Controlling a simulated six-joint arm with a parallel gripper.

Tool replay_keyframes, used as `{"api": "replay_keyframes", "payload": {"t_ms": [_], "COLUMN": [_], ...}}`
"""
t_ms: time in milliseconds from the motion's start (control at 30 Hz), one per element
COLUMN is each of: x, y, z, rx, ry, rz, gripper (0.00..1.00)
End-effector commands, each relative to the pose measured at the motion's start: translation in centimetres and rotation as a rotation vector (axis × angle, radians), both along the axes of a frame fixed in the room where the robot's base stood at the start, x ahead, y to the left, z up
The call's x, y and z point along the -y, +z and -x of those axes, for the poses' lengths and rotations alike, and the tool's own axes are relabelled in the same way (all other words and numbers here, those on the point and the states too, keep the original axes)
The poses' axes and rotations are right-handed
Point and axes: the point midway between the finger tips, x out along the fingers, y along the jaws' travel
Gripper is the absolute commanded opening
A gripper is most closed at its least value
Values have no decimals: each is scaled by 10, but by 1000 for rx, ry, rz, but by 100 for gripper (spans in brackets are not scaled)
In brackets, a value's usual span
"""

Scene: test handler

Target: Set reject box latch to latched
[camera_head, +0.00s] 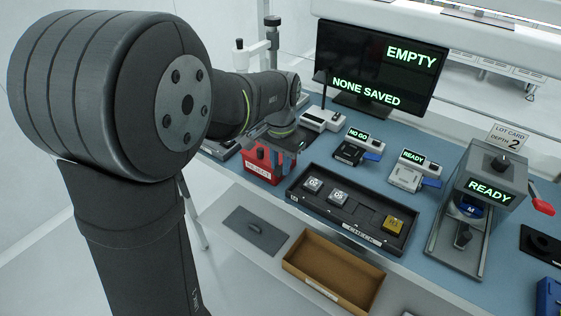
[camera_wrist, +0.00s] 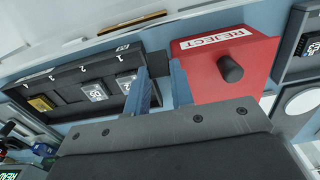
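The red reject box (camera_head: 262,177) stands at the bench's left front, partly hidden under my arm. In the wrist view the red box (camera_wrist: 213,80) shows a white REJECT label and a black knob (camera_wrist: 230,68) on its red face. Which part is the latch, and its state, I cannot tell. My gripper (camera_wrist: 162,68) has two blue fingers with a narrow gap between them and nothing visible in it. The fingers are beside the box's left edge in the wrist view, away from the knob.
A black tray (camera_head: 297,196) with several blocks lies right of the box; the wrist view shows it close left of the fingers. An open brown bin (camera_head: 333,262) and a grey lid-like plate (camera_head: 255,231) lie on the lower shelf. A monitor (camera_head: 374,63) stands behind.

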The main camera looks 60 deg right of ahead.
Motion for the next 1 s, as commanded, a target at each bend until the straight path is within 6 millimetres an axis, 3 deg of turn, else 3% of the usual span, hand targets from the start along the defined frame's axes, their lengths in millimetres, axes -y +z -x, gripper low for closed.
{"api": "replay_keyframes", "payload": {"t_ms": [433,1000], "x": [8,41], "y": [2,5], "z": [0,0], "rx": [0,0], "ry": [-1,-1], "rz": [-86,-519], "gripper": [0,0]}}
